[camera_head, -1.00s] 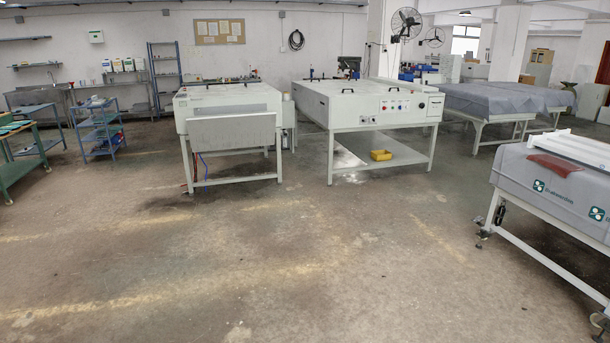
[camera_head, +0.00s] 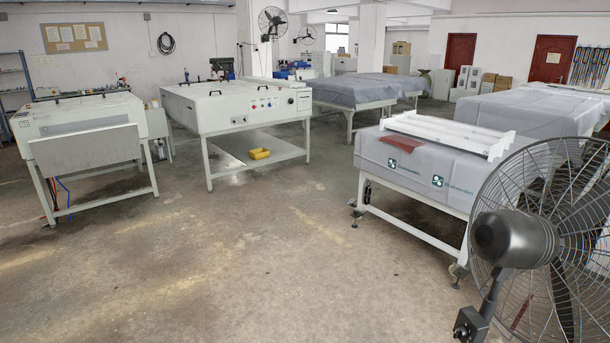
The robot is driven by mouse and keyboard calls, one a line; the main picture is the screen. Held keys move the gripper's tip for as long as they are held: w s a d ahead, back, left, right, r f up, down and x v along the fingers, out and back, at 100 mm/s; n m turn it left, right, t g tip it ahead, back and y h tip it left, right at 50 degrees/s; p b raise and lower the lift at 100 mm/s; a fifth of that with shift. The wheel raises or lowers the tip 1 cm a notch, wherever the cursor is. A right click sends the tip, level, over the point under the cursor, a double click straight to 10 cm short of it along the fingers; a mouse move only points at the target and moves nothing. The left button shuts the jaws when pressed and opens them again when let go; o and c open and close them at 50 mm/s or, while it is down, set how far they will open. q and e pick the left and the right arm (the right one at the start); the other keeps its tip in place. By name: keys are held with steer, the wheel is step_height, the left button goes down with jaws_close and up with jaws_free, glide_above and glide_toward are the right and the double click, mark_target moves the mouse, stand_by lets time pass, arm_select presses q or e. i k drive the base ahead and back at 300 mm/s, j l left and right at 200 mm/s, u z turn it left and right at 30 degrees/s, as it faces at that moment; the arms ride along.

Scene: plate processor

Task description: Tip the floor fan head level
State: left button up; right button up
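A large black floor fan (camera_head: 560,245) stands close by at the lower right, cut off by the picture's right and bottom edges. I see its motor housing (camera_head: 512,238) from behind, with the wire cage beyond it. The head sits on a pole with a clamp or knob (camera_head: 470,325) at the bottom edge. The cage looks tilted, but its exact angle is hard to tell. Neither of my grippers is in view.
A grey-covered table (camera_head: 430,180) with white rails on top stands just behind the fan. White processor machines (camera_head: 245,108) (camera_head: 85,135) stand at the left and centre. The concrete floor (camera_head: 270,260) in front is clear. Wall fans (camera_head: 272,22) hang at the back.

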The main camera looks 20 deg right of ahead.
mark_target(508, 239)
steer(key=l, duration=1.05)
steer(key=k+l, duration=0.1)
steer(key=l, duration=0.9)
steer(key=l+u, duration=0.2)
steer(key=l, duration=0.95)
steer(key=l+u, duration=0.25)
steer(key=l, duration=0.85)
steer(key=l+u, duration=0.2)
steer(key=l, duration=0.95)
steer(key=l+u, duration=0.15)
steer(key=l, duration=0.55)
steer(key=k+l+u, duration=0.2)
steer(key=l, duration=0.55)
steer(key=i, duration=0.05)
